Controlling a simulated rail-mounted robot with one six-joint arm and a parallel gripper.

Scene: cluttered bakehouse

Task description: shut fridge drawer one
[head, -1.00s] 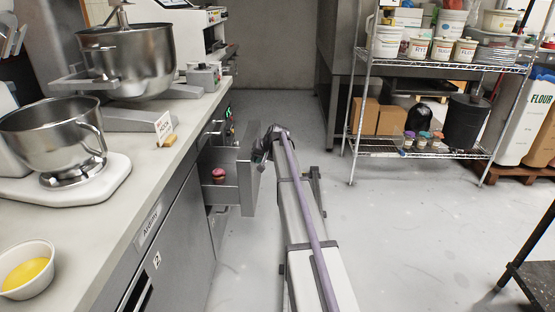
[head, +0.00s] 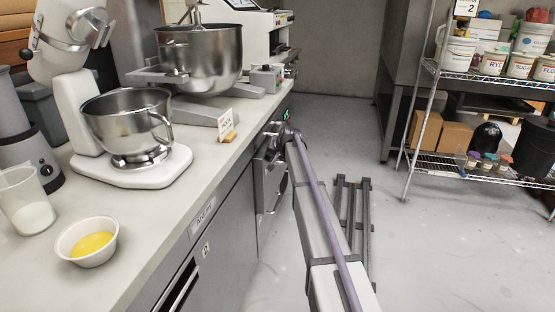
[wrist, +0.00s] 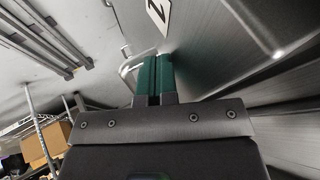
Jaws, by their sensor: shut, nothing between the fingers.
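The steel drawer front (head: 268,188) with its bar handle shows below the counter in the head view, beside the end of my arm. The inside of the drawer does not show. My gripper (wrist: 154,82) has its green fingers together and empty, close to a steel front with a bar handle (wrist: 129,70) in the wrist view. I cannot tell if the fingertips touch it. In the head view my wrist hides the fingers.
The counter (head: 170,200) holds mixers, a bowl of yellow food (head: 88,242) and a sign (head: 226,122). A wire shelf (head: 470,175) with tubs and boxes stands at the right. The floor (head: 440,250) between is mostly clear.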

